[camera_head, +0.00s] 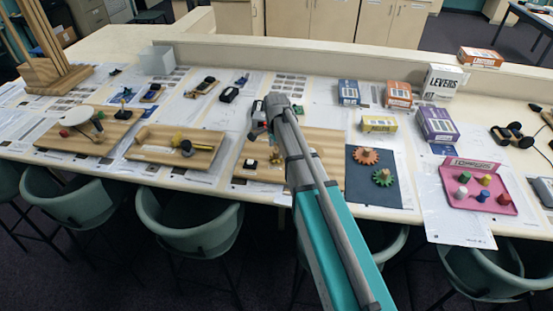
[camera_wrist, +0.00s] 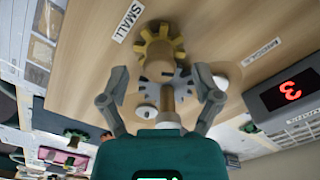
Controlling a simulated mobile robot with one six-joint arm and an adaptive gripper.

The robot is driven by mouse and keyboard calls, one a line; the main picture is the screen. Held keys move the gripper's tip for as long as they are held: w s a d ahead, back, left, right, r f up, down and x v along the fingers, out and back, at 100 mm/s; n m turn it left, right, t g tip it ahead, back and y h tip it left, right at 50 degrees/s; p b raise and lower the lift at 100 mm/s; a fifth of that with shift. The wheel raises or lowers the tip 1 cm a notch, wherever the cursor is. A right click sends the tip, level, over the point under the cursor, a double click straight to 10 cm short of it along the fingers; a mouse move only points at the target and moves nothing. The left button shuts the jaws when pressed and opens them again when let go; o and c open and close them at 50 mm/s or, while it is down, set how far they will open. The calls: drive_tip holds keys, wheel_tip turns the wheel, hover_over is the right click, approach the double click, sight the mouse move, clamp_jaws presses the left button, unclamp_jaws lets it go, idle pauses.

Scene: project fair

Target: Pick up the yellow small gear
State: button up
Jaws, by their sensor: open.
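The yellow small gear (camera_wrist: 161,46) shows in the wrist view, near the top middle, next to a label reading SMALL (camera_wrist: 129,20). It is on a wooden board (camera_wrist: 90,60). A grey gear (camera_wrist: 156,72) lies just below it in the picture, partly behind a wooden peg (camera_wrist: 167,98). My gripper (camera_wrist: 162,80) is open, with one finger on each side of the grey gear and peg. Nothing is held between the fingers. The yellow gear appears beyond the fingertips. In the head view my arm covers part of this board, and I cannot clearly make out the yellow gear there.
A box with a red digit display (camera_wrist: 289,90) stands at the right in the wrist view. In the head view, a dark mat (camera_head: 372,196) holds an orange gear (camera_head: 365,156) and a green gear (camera_head: 383,178). Several boxes stand behind, and chairs (camera_head: 195,222) line the table's front.

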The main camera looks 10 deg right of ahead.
drive_tip(key=shift+f+b, duration=0.6)
drive_tip(key=shift+f, duration=0.3)
drive_tip(key=c, duration=1.1)
drive_tip(key=shift+o, duration=0.2)
drive_tip(key=shift+r, duration=0.25)
wheel_tip(320, 180, up, 2)
drive_tip(key=shift+r+p, duration=0.1)
drive_tip(key=shift+p, duration=1.15)
drive_tip(key=s+d+r+p, duration=0.1)
drive_tip(key=s+r+p, duration=0.9)
drive_tip(key=s, duration=0.4)
drive_tip(key=shift+r, duration=0.2)
drive_tip(key=shift+d, duration=0.1)
